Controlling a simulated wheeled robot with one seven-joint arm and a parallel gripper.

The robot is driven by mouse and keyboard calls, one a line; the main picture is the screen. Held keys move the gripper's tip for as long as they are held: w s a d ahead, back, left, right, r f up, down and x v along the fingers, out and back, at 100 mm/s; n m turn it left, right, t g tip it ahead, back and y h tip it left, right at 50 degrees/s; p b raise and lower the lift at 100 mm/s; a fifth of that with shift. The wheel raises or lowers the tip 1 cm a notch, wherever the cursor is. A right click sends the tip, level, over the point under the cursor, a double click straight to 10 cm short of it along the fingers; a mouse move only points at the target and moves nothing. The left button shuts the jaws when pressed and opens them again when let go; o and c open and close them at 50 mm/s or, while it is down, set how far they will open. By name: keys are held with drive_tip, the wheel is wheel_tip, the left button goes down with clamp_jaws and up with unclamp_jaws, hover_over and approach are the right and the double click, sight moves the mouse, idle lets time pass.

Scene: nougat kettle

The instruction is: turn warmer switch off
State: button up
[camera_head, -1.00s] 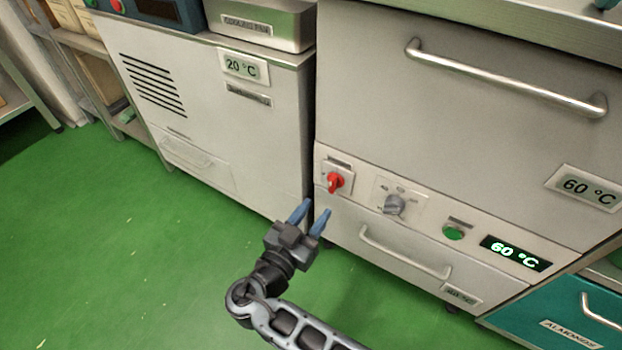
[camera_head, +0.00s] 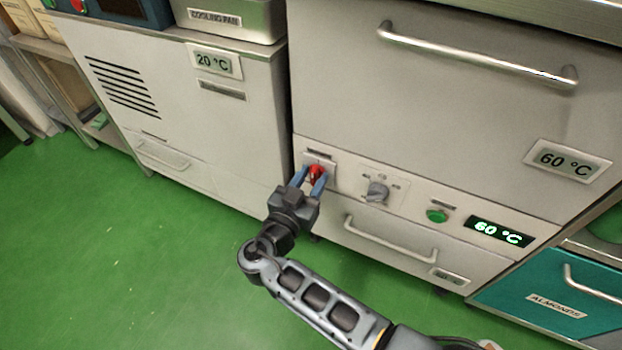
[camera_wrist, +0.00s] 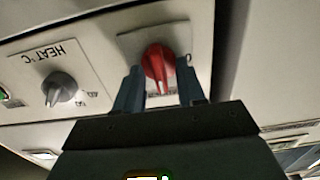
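The red rotary switch (camera_head: 316,173) sits on a pale plate at the left end of the warmer's control panel. It also shows in the wrist view (camera_wrist: 158,64), with its narrow grip pointing down toward my gripper and a "0" mark beside it. My gripper (camera_head: 311,179) is at the switch, with one blue finger on each side of the red knob. In the wrist view the fingers (camera_wrist: 160,88) are apart, with gaps visible beside the knob's grip. The lower tip of the knob is close to the gripper's palm. Whether a fingertip touches the knob I cannot tell.
A grey heat dial (camera_head: 377,192), a green button (camera_head: 437,215) and a display reading 60 °C (camera_head: 499,232) lie to the right. A drawer handle (camera_head: 390,240) is below. The cooling cabinet (camera_head: 200,120) stands left. Green floor is open in front.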

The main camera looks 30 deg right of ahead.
clamp_jaws()
drive_tip(key=shift+n, duration=0.3)
drive_tip(key=n, duration=0.3)
drive_tip(key=shift+n, duration=0.3)
drive_tip(key=n, duration=0.4)
drive_tip(key=shift+w+a+n+p, duration=0.1)
drive_tip(key=shift+a+n+p, duration=0.05)
drive_tip(key=shift+n+p, duration=0.2)
drive_tip(key=shift+f+n+p, duration=0.15)
drive_tip(key=shift+n+p, duration=0.65)
drive_tip(key=shift+n, duration=1.45)
drive_tip(key=shift+f+n+p, duration=0.1)
drive_tip(key=shift+n+p, duration=0.65)
drive_tip(key=shift+n, duration=1.45)
drive_tip(key=shift+o, duration=0.2)
unclamp_jaws()
drive_tip(key=shift+w, duration=0.1)
